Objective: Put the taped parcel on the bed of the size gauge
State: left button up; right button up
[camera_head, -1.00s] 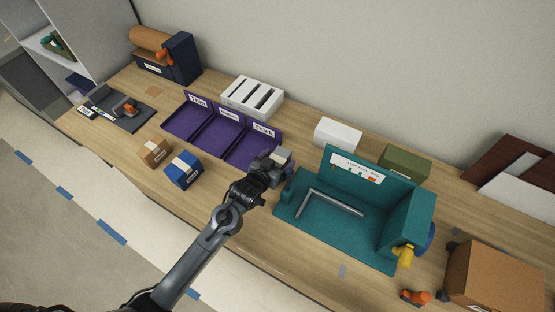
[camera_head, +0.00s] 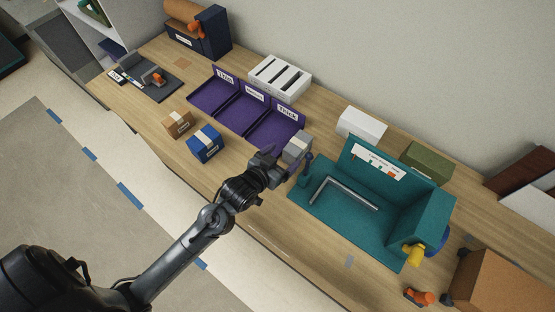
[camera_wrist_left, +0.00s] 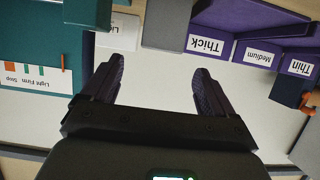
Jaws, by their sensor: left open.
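The teal gauge (camera_head: 341,226) stands right of centre, with a flat bed, an upright back with a label, and a grey L-shaped bar on the bed. A blue parcel with a pale tape band (camera_head: 205,144) and a smaller brown parcel with a pale band (camera_head: 178,124) sit on the table to the left. A grey box with a paler top (camera_head: 297,148) stands between the purple tray and the gauge. My left gripper (camera_head: 277,163) is open beside this box; the wrist view shows the box (camera_wrist_left: 167,24) beyond the empty fingers. My right gripper is out of view.
The purple tray (camera_head: 236,125) has sections labelled Thin, Medium and Thick. Behind stand a white slotted rack (camera_head: 280,79), a white box (camera_head: 361,124) and an olive box (camera_head: 427,160). A cardboard box (camera_head: 497,285) and an orange object (camera_head: 419,297) are at front right.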

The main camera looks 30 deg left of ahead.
pick_arm(q)
jog(key=s+f+g, duration=0.1)
jog(key=s+g, duration=0.1)
jog(key=s, duration=0.2)
jog(key=s+f+g, duration=0.1)
jog(key=s, duration=0.3)
jog(key=s+f+g, duration=0.1)
jog(key=s+g, duration=0.1)
jog(key=s, duration=0.3)
jog(key=shift+d+f+m+g, duration=0.25)
jog(key=shift+f+m+g, duration=0.05)
jog(key=shift+f+m, duration=0.1)
jog(key=s+g, duration=0.4)
jog(key=s, duration=0.5)
jog(key=shift+s+f+m+y, duration=0.2)
jog(key=shift+f+m+y, duration=0.05)
jog(key=shift+m+y, duration=0.05)
jog(key=shift+w+a, duration=0.1)
jog(key=shift+a, duration=0.05)
